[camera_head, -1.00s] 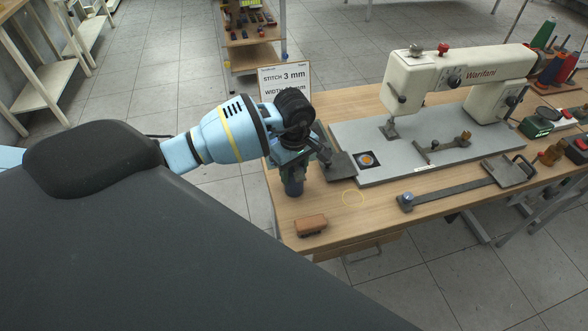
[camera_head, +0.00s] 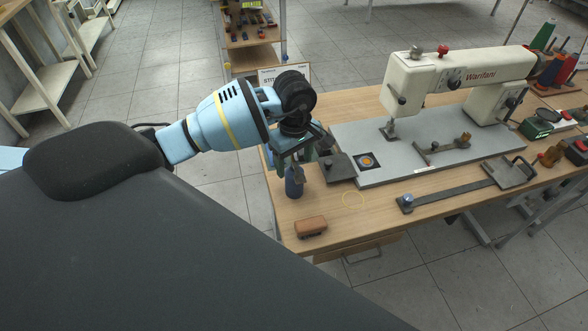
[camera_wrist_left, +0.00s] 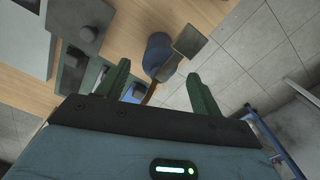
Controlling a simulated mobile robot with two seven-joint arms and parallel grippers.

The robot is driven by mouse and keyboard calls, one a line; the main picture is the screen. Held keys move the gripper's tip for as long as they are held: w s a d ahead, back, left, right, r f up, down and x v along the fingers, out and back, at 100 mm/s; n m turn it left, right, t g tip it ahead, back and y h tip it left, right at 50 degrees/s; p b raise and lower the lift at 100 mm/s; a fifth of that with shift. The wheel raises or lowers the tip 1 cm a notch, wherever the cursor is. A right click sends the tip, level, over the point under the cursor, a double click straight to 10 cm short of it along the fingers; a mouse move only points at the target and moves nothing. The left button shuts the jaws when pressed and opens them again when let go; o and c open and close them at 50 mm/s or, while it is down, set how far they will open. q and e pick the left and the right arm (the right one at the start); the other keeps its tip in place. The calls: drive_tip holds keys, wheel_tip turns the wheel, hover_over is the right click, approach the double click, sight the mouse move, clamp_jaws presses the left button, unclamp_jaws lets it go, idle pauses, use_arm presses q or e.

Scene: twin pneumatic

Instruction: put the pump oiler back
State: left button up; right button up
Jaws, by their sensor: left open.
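The pump oiler (camera_head: 294,184) is a blue can standing at the left end of the wooden table, its top partly hidden by my left gripper. In the left wrist view the blue can (camera_wrist_left: 157,48) shows beyond the fingertips, with a grey and brown spout or lever part over it. My left gripper (camera_head: 293,161) is open just above the oiler, and its two green fingers (camera_wrist_left: 160,84) are spread in the wrist view with the spout or lever part between them. A thin yellow ring (camera_head: 353,192) is marked on the bare tabletop right of the oiler. My right gripper is out of view.
A brown block (camera_head: 311,227) lies near the front edge. A dark grey block (camera_head: 337,168) and the sewing machine's grey bed (camera_head: 385,140) stand to the right. A sign (camera_head: 284,78) is behind my gripper. A long metal slide (camera_head: 450,191) lies along the front.

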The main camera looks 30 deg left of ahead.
use_arm(q)
wheel_tip(320, 180, up, 8)
drive_tip(key=shift+f, duration=0.15)
idle(0.8)
idle(0.5)
